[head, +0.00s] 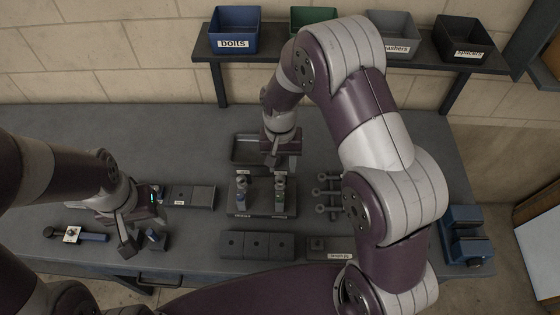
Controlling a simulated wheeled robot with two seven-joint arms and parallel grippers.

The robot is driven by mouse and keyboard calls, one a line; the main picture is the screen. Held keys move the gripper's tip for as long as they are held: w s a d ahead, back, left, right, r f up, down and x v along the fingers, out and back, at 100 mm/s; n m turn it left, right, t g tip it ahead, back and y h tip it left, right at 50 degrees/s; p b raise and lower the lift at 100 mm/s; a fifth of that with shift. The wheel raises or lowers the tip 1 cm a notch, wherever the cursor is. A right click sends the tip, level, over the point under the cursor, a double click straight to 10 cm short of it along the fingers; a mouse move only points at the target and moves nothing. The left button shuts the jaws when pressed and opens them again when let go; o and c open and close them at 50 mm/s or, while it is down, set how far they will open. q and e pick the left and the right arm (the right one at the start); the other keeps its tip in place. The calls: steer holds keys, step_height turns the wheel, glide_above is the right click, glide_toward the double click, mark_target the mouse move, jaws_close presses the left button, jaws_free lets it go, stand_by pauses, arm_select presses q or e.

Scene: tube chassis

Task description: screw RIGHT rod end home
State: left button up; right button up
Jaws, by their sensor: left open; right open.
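A dark fixture (262,206) stands mid-bench with two upright posts side by side. The left post (241,192) has a blue part low on it, and the right post (279,191) has a greenish part. Small labels on the fixture's front are too small to read. My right gripper (281,166) points down, open, just above and behind the right post; whether it touches the top cannot be told. Several grey rod ends (328,196) lie right of the fixture, partly beside my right arm. My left gripper (141,228) is open over the bench at the left, near a small dark block (156,241) with a blue top.
A shallow tray (243,151) lies behind the fixture. Dark blocks (257,245) sit in front, others (190,196) to the left. A tool (75,235) lies front left, a blue device (465,235) far right. Bins, including bolts (234,30), stand on the rear shelf.

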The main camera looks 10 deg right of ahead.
mark_target(280, 176)
steer(key=shift+w+a+f+t+b, duration=0.1)
steer(key=shift+w+f+t+b, duration=0.35)
steer(key=shift+w+f, duration=0.55)
steer(key=f+b, duration=0.4)
steer(key=f, duration=0.2)
steer(key=shift+s+b, duration=0.2)
steer(key=shift+b, duration=0.2)
steer(key=shift+f, duration=0.3)
steer(key=n, duration=0.3)
steer(key=shift+r+n+p, duration=0.1)
steer(key=shift+n+p, duration=0.2)
steer(key=shift+n, duration=0.1)
steer(key=n, duration=0.4)
steer(key=n+p, duration=0.1)
steer(key=n, duration=0.3)
steer(key=shift+n, duration=0.4)
steer(key=n, duration=0.5)
jaws_close()
arm_select(q)
step_height(280, 176, down, 3)
steer(key=shift+w+r, duration=0.1)
steer(key=shift+r, duration=0.05)
